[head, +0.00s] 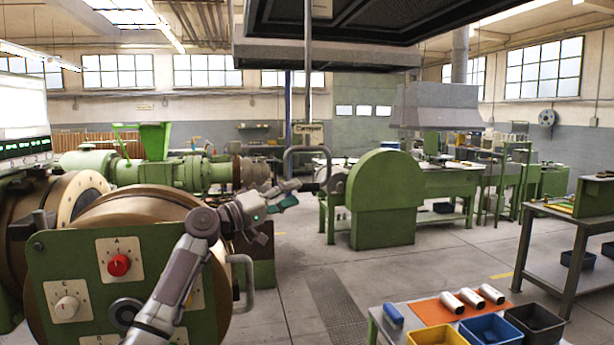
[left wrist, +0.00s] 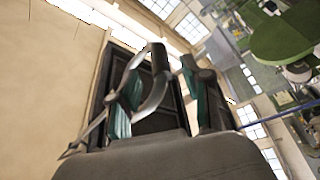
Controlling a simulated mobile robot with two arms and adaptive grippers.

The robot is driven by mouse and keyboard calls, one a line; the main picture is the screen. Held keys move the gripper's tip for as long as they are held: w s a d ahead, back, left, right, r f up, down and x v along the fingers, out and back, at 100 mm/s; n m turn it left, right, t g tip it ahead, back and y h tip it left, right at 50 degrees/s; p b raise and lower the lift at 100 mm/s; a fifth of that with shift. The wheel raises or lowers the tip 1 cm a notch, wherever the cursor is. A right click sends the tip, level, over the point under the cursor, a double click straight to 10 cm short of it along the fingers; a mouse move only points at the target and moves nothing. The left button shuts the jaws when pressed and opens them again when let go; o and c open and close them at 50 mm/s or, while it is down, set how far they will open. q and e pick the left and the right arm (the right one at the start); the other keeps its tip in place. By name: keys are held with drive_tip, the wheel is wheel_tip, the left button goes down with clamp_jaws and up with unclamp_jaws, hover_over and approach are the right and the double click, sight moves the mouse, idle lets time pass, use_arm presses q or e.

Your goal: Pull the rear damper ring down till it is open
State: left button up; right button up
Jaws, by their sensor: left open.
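A grey metal ring (head: 306,148), squarish with rounded corners, hangs on a long vertical rod below the dark hood (head: 320,55). A small lettered sign (head: 308,128) sits on the rod just above it. My left gripper (head: 291,194) is open at the ring's lower left; whether it touches the ring is unclear. In the left wrist view my left gripper (left wrist: 160,90) shows two spread fingers with teal pads. A pale curved bar (left wrist: 157,92) shows by the left finger; I cannot tell if it is the ring. My right gripper is out of view.
A green machine with a rounded cover (head: 385,195) stands behind and right of the ring. A green control panel with a red knob (head: 119,265) is at near left. A bench with yellow, blue and black bins (head: 490,331) is at near right. Open floor lies between.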

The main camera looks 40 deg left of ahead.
sight(304, 188)
use_arm(q)
drive_tip(key=p+x, duration=0.1)
drive_tip(key=x, duration=0.3)
drive_tip(key=shift+w+r+p, duration=0.15)
drive_tip(key=shift+p, duration=0.2)
drive_tip(key=shift+w+d, duration=0.2)
drive_tip(key=shift+w, duration=0.2)
clamp_jaws()
